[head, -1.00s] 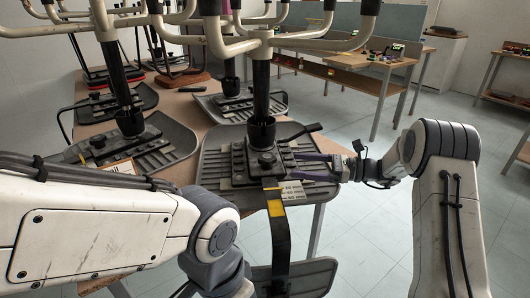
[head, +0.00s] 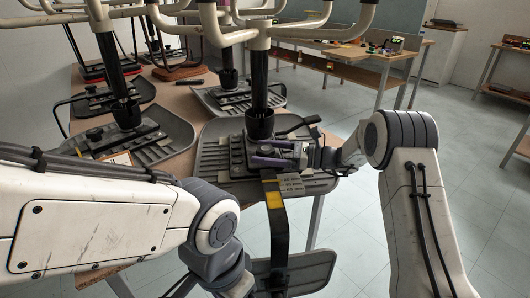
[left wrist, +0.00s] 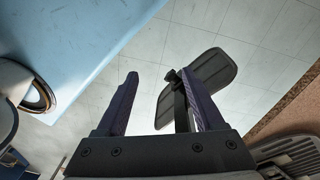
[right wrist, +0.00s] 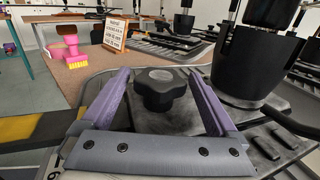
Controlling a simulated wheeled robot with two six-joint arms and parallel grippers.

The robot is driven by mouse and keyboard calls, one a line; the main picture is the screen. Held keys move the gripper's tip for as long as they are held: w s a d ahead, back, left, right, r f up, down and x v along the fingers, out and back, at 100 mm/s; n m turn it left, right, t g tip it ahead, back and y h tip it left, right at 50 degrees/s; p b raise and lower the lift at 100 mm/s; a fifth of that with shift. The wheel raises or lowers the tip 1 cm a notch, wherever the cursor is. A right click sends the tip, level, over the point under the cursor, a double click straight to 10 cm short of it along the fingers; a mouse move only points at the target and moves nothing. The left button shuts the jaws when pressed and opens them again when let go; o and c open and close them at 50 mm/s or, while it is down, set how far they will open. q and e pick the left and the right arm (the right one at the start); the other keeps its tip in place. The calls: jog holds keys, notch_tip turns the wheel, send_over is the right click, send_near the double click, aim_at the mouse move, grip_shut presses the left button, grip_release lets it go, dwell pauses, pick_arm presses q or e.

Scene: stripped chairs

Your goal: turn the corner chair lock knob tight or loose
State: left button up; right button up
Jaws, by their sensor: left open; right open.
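The corner chair lies upside down, its ribbed dark seat (head: 215,165) on the table and its pale legs (head: 258,38) up. The lock knob, a black lobed knob (right wrist: 160,88), sits on the mechanism plate under the seat. In the right wrist view my right gripper (right wrist: 162,80) is open, with one purple finger on each side of the knob; I cannot tell whether they touch it. In the head view my right gripper (head: 268,154) is over the plate and hides the knob. My left gripper (left wrist: 160,85) is open and empty, low over the floor.
A black post (right wrist: 252,65) stands close behind the knob on the right. A lever (head: 297,125) sticks out at the seat's right. Other upturned chairs (head: 127,115) crowd the table's left. A pink brush (right wrist: 70,45) and a sign (right wrist: 115,33) stand on the table. Floor at right is clear.

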jog(key=shift+c, duration=0.3)
jog(key=c, duration=1.3)
jog(key=shift+s+m+t, duration=0.1)
jog(key=shift+m+t, duration=0.3)
jog(key=shift+t, duration=0.2)
jog(key=shift+m+t+h, duration=0.4)
jog(key=shift+m+t, duration=0.3)
jog(key=shift+t, duration=0.2)
jog(key=shift+f+m+t+h+b, duration=0.1)
jog(key=shift+m+t+h+b, duration=0.2)
jog(key=shift+m+t+h, duration=0.6)
jog(key=m+t+h+b, duration=0.1)
jog(key=m+t+b, duration=0.1)
jog(key=t, duration=0.2)
jog(key=shift+f+h, duration=0.1)
jog(key=shift+h, duration=0.3)
jog(key=shift+m+t+h+b, duration=0.9)
jog(key=shift+m+b, duration=0.1)
